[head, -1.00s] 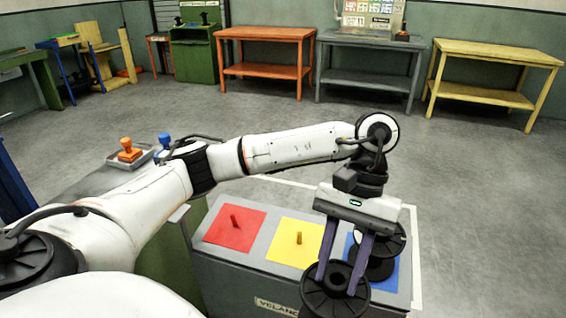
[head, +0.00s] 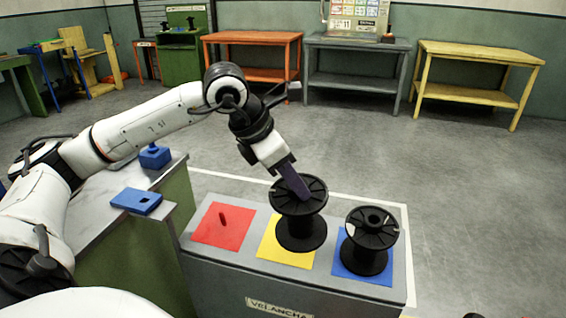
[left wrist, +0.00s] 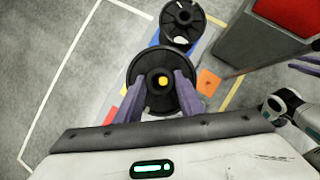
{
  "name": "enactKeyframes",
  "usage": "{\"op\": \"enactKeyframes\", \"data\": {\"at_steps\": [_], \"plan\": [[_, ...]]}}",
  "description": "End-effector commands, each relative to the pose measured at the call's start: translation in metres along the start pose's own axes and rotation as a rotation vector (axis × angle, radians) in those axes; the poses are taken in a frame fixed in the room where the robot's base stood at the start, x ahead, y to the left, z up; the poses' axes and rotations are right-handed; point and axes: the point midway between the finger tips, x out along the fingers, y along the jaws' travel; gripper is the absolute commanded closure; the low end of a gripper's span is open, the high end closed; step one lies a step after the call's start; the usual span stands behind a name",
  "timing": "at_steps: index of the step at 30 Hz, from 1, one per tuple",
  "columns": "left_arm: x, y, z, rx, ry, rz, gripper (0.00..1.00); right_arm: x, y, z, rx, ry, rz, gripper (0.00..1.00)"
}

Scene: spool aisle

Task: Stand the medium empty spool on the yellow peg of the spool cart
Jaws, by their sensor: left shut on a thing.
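My left gripper (head: 301,196) points down and is shut on a black spool (head: 301,232) over the yellow square (head: 268,252) of the grey cart (head: 260,280). The spool is upright, and its lower flange covers much of the square. In the left wrist view the fingers (left wrist: 160,78) are at the spool (left wrist: 150,103), and the yellow peg (left wrist: 163,82) shows in its centre hole. I cannot tell whether the lower flange rests on the cart. A second black spool (head: 367,260) stands upright on the blue square (head: 347,264).
A red peg (head: 222,217) stands bare on the red square (head: 208,234). A grey-topped green bench (head: 100,215) with blue items (head: 137,201) stands left of the cart. Orange (head: 255,40), grey (head: 358,45) and yellow (head: 475,52) tables line the back wall. Open floor lies between.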

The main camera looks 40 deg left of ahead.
Motion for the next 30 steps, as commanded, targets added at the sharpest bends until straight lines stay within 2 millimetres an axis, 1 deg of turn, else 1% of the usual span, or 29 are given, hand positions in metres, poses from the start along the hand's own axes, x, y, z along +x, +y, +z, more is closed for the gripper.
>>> {"op": "enactKeyframes", "data": {"at_steps": [3, 6, 10, 14, 26, 30], "plan": [[-0.011, 0.016, 0.004, -0.160, -0.005, 0.100, 1.00, 0.003, 0.000, 0.003, -0.001, 0.000, -0.001, 0.69], [-0.019, 0.027, 0.006, -0.271, -0.002, 0.168, 1.00, 0.004, 0.000, 0.004, -0.002, 0.000, -0.002, 0.69], [-0.026, 0.036, 0.007, -0.354, 0.003, 0.220, 1.00, 0.005, -0.001, 0.004, -0.003, 0.001, -0.002, 0.69], [-0.028, 0.039, 0.007, -0.380, 0.006, 0.237, 1.00, 0.005, -0.001, 0.003, -0.004, 0.003, -0.003, 0.69], [-0.028, 0.039, 0.006, -0.378, -0.003, 0.237, 1.00, 0.007, -0.001, 0.005, -0.003, 0.004, -0.003, 0.69], [-0.021, 0.039, 0.003, -0.377, 0.000, 0.236, 1.00, 0.011, 0.000, 0.008, -0.002, 0.006, -0.005, 0.69]]}}
